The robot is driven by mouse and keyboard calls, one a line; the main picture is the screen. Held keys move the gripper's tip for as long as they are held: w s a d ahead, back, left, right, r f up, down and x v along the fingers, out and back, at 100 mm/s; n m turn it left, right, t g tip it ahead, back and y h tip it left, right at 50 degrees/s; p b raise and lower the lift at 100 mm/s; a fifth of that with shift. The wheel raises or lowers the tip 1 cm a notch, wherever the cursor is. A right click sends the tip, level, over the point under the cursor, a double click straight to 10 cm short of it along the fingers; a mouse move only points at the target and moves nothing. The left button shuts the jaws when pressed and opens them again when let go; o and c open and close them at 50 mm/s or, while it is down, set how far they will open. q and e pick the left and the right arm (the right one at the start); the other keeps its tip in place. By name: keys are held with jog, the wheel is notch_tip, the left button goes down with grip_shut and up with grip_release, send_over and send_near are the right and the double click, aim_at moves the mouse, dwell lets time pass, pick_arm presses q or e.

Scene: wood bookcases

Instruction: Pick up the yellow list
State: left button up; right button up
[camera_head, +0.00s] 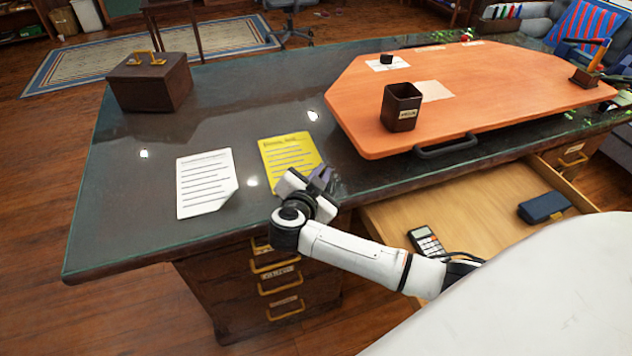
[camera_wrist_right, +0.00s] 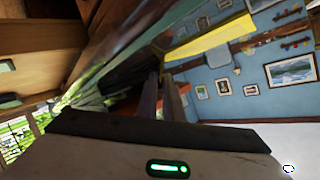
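The yellow list (camera_head: 290,158) is a sheet with dark lines of text. It lies on the dark desk top (camera_head: 230,105), close to the front edge, right of a white sheet. In the right wrist view the yellow list (camera_wrist_right: 212,40) shows as a slanting yellow strip above the fingers. My right gripper (camera_head: 326,180) is at the list's near right corner and hides that corner in the head view. Its fingers (camera_wrist_right: 161,95) show a narrow gap with nothing visible between them. I cannot tell whether they touch the list. My left gripper is not in view.
A white written sheet (camera_head: 205,183) lies to the left. A dark box (camera_head: 150,85) stands at the back left. An orange board (camera_head: 460,85) with a dark cup (camera_head: 401,107) is on the right. An open drawer (camera_head: 480,205) holds a calculator (camera_head: 426,241) and a dark case (camera_head: 544,207).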

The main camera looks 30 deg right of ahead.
jog(key=shift+x, duration=1.6)
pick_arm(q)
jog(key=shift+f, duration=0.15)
pick_arm(e)
grip_shut()
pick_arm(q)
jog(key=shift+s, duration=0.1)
